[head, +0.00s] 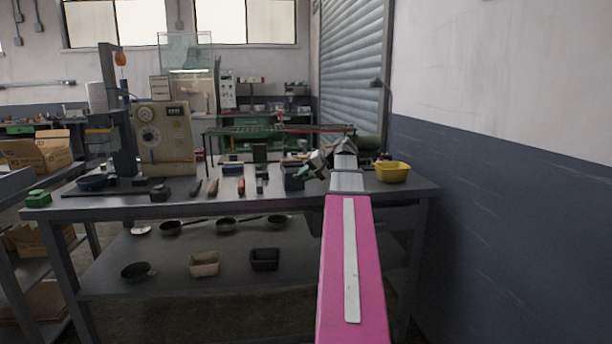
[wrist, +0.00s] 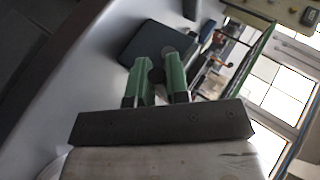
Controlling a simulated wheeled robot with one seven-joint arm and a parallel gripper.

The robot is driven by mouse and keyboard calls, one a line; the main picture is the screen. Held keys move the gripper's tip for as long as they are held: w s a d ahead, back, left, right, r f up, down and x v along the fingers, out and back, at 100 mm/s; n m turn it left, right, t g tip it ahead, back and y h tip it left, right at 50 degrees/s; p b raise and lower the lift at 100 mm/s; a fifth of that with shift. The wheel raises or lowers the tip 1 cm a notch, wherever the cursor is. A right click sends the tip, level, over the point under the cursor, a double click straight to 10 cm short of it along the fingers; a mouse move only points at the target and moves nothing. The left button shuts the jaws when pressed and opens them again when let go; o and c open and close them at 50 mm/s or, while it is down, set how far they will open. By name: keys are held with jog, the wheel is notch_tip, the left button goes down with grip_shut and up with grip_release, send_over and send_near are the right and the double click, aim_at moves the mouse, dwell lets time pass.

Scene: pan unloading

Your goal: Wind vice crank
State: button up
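My gripper (wrist: 157,72) shows in the wrist view with two green fingers a narrow gap apart. A small dark rounded piece, apparently the vice crank's handle (wrist: 156,76), fills the gap and seems to touch both fingers. A dark blue-grey block (wrist: 143,46), which looks like part of the vice, lies just beyond the fingertips. In the head view my pink arm reaches to the right part of the workbench (head: 105,209). A dark grey device, likely the vice (head: 293,180), stands left of the arm's end. My arm hides the fingers and crank there.
A yellow bin (head: 393,172) stands close to the right of my arm. Several hand tools, including a red-handled one (head: 241,186), lie left of the vice. A beige machine (head: 164,138) stands at the back left. A wall bounds the right.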

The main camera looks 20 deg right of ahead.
jog(key=o, duration=0.4)
jog(key=v, duration=1)
jog(key=shift+s+d+r, duration=0.2)
jog(key=shift+r, duration=0.05)
